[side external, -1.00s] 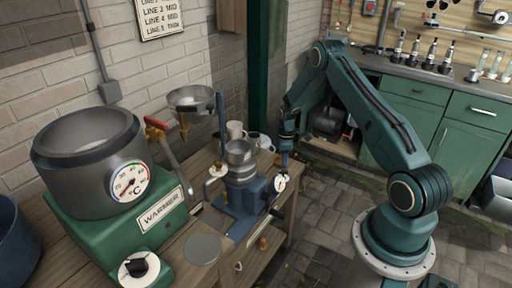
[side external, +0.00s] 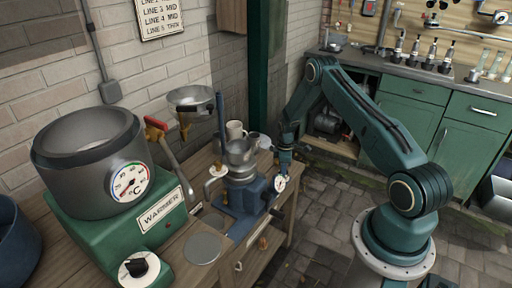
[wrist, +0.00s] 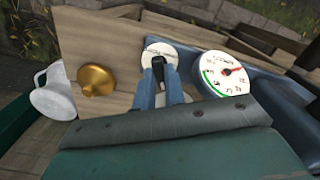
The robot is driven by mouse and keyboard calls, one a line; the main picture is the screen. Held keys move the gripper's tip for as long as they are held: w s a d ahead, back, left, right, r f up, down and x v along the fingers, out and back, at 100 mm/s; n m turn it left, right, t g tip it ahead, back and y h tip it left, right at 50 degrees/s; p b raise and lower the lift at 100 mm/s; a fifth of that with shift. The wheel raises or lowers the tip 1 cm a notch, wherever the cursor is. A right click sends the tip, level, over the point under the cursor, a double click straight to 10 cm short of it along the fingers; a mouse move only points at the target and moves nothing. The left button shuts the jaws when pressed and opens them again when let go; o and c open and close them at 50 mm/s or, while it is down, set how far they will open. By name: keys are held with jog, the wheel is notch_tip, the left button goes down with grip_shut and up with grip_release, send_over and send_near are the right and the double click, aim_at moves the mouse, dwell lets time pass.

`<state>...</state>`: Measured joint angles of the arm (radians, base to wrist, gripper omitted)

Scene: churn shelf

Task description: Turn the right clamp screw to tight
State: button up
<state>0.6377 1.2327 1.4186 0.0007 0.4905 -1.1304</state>
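The right clamp screw appears to be the pale round disc with a black bar handle (wrist: 158,66) in the wrist view. My gripper (wrist: 160,85) points at it, with its two blue-grey fingers apart and the black handle between or just beyond their tips. I cannot tell whether the fingers press on the handle. In the side view my gripper (side external: 285,165) hangs low at the right side of the blue machine (side external: 245,196), just above the white gauge (side external: 280,183). The clamp screw is hidden there. The gauge (wrist: 222,78), with a red needle, is right of the fingers.
A brass knob (wrist: 95,80) and a white mug (wrist: 52,95) are left of the fingers in the wrist view. The green warmer (side external: 160,215) with its grey pot (side external: 88,150) stands left on the wooden bench. The paved floor is open at right.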

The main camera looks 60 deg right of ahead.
grip_shut()
jog(key=shift+m, duration=0.4)
jog(key=m, duration=0.4)
jog(key=shift+m, duration=0.3)
jog(key=m, duration=1.2)
jog(key=shift+m, duration=0.3)
jog(key=m, duration=0.5)
jog(key=shift+m, duration=0.3)
